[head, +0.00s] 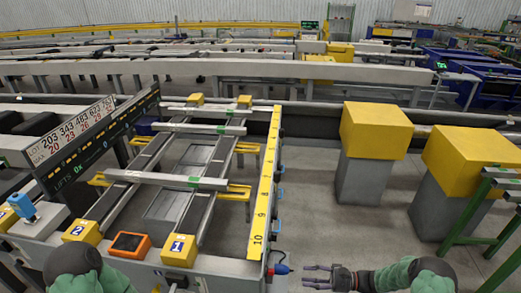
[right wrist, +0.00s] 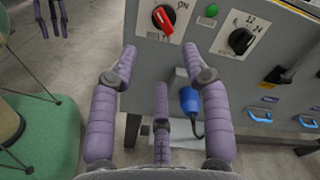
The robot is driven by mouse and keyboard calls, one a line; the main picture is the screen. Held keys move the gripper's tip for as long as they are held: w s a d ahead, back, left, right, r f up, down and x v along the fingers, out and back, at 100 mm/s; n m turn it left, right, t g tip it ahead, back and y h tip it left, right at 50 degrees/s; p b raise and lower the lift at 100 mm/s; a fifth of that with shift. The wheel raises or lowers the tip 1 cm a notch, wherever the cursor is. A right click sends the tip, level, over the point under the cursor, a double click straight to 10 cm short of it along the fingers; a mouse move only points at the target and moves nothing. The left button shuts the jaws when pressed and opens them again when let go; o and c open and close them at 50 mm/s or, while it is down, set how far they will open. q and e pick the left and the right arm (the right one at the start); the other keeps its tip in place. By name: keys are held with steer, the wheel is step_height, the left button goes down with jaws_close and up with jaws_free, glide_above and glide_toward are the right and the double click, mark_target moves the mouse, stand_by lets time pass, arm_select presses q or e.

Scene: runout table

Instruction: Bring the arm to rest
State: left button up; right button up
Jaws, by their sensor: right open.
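My right gripper (head: 308,277) is at the bottom of the head view, just right of the runout table's near right corner, its fingers pointing left. In the right wrist view its purple fingers (right wrist: 158,62) are spread open with nothing between them, in front of a grey control panel (right wrist: 218,82). A blue handle-like part with a cord (right wrist: 190,101) shows between or behind the fingers; I cannot tell whether any finger touches it. My left arm shows at the bottom left of the head view, with its gripper mostly cut off. Purple fingers (right wrist: 50,18) also show at the wrist view's upper left.
The panel carries a red rotary switch (right wrist: 163,19), a green button (right wrist: 211,10) and a black dial (right wrist: 240,41). The runout table has a yellow numbered scale (head: 267,190) along its right side. Yellow-topped grey blocks (head: 375,130) stand at right; floor between is clear.

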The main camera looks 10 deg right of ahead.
steer(key=s+a+f+n+g+h+p, duration=0.1)
steer(key=s+a+f+n+h, duration=0.3)
steer(key=s+a, duration=0.4)
steer(key=s+a+f+n+g+h+p, duration=0.1)
steer(key=s+a+f+n+g+h, duration=0.2)
steer(key=s+h, duration=0.6)
steer(key=s+a+f+n, duration=0.1)
steer(key=a+f+n, duration=0.1)
steer(key=a+f, duration=0.1)
steer(key=shift+s+a+f+n+g+p, duration=0.2)
steer(key=shift+s+a+n+g+p, duration=0.15)
steer(key=shift+a, duration=0.55)
